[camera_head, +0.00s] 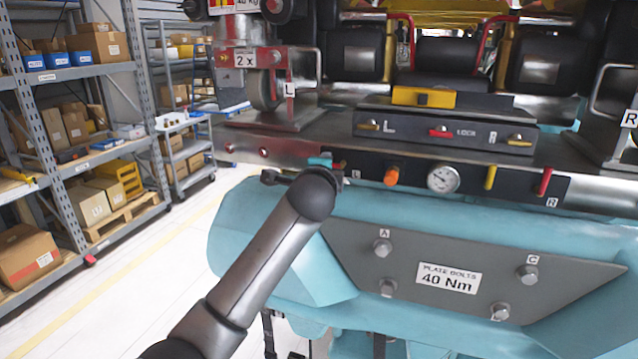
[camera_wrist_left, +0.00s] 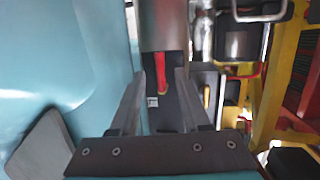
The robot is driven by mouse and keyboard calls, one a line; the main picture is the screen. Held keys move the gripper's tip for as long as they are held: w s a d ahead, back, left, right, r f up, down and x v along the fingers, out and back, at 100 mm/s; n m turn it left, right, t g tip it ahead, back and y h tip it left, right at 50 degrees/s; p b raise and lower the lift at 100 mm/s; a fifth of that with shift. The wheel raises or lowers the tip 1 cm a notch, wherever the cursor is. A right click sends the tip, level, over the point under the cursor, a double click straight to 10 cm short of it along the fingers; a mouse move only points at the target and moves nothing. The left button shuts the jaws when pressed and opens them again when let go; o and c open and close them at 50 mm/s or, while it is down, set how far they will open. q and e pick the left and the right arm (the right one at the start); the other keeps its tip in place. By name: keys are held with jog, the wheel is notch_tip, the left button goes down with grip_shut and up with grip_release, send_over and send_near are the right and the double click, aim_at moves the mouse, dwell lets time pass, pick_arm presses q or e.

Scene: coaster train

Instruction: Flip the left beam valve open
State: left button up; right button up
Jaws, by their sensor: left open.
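A red lever (camera_wrist_left: 161,72), apparently the left beam valve, shows in the left wrist view against a dark panel, near a small white label (camera_wrist_left: 152,102). My left gripper (camera_wrist_left: 160,84) is open, with one finger on each side of the lever; I cannot tell whether either finger touches it. In the head view my left gripper (camera_head: 300,172) is at the left end of the beam's front valve panel (camera_head: 420,176), and my wrist hides that lever. The right-hand red lever (camera_head: 545,181) is visible at the panel's other end. My right gripper is not in view.
The panel also carries an orange knob (camera_head: 391,175), a round gauge (camera_head: 443,179) and a yellow lever (camera_head: 490,178). A control box (camera_head: 445,127) sits above it. A teal beam (camera_head: 270,225) with a grey bolt plate (camera_head: 400,240) lies below. Shelves (camera_head: 70,130) stand left.

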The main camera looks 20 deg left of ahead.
pick_arm(q)
jog(key=b+v, duration=0.2)
jog(key=v, duration=1)
jog(key=shift+s, duration=0.35)
jog(key=s+f+n+g+h, duration=0.1)
jog(key=s+f+n+g, duration=0.1)
jog(key=s+f, duration=0.35)
jog(key=s+f+n+g, duration=0.2)
jog(key=f, duration=0.7)
jog(key=s+f+n+g+h, duration=0.1)
jog(key=s+f+n+g, duration=0.2)
jog(key=f, duration=0.4)
jog(key=s+f+n+g+h, duration=0.1)
jog(key=s+f+n+g, duration=0.25)
jog(key=s+f, duration=0.45)
jog(key=s+f+n+g, duration=0.2)
jog(key=s+f+n, duration=0.2)
jog(key=s, duration=0.9)
notch_tip(320, 180, down, 33)
jog(key=s+b, duration=0.2)
jog(key=b, duration=0.9)
jog(key=s+a+f+g+b, duration=0.1)
jog(key=s+f+b, duration=0.4)
jog(key=f, duration=0.7)
jog(key=s+a+f+g+b, duration=0.1)
jog(key=s+f+b, duration=0.4)
jog(key=s+f, duration=0.5)
notch_tip(320, 180, down, 3)
jog(key=shift+s+m, duration=0.25)
jog(key=shift+m, duration=0.1)
